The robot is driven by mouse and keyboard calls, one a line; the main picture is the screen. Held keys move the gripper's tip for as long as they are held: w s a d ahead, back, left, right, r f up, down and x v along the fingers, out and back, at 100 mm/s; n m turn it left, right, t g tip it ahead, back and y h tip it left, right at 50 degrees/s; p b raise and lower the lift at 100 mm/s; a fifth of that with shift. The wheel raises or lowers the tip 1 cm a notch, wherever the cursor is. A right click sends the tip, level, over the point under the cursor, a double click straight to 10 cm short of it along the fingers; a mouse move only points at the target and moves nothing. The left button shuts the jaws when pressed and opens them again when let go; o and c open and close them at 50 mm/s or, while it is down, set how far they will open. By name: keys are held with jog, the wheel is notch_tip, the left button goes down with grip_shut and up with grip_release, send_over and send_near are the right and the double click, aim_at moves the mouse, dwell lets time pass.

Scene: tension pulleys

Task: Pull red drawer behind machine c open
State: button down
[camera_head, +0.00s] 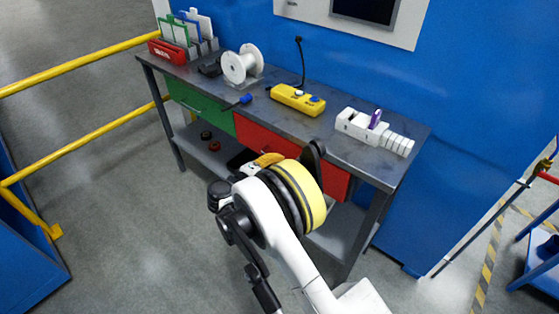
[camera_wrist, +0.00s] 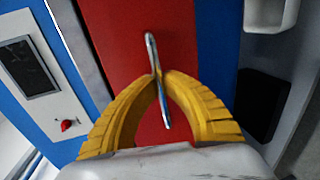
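The red drawer (camera_head: 335,184) is in the front of the grey workbench, right of the green drawer (camera_head: 201,105). Its front looks flush with the bench, though my arm covers its middle. In the wrist view the red drawer front (camera_wrist: 185,40) fills the centre, with a thin silver handle (camera_wrist: 151,45) standing out from it. My gripper (camera_wrist: 160,76) has its yellow fingertips brought together on the handle, one on each side. In the head view, one yellow finger of my gripper (camera_head: 268,160) shows at the drawer; the handle is hidden there.
On the bench top (camera_head: 345,151) are a white spool (camera_head: 241,66), a yellow control box (camera_head: 298,99), a white device (camera_head: 370,130) and a red-based rack (camera_head: 168,51). A lower shelf (camera_head: 340,235) lies underneath. Yellow rails (camera_head: 85,68) stand left; floor before the bench is open.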

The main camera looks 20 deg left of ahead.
jog(key=f+v, duration=0.3)
jog(key=v, duration=1.1)
jog(key=shift+s+a, duration=0.3)
jog(key=shift+s, duration=0.2)
jog(key=c, duration=1.5)
grip_release()
jog(key=shift+s, duration=0.1)
jog(key=v, duration=1.2)
jog(key=shift+f, duration=0.1)
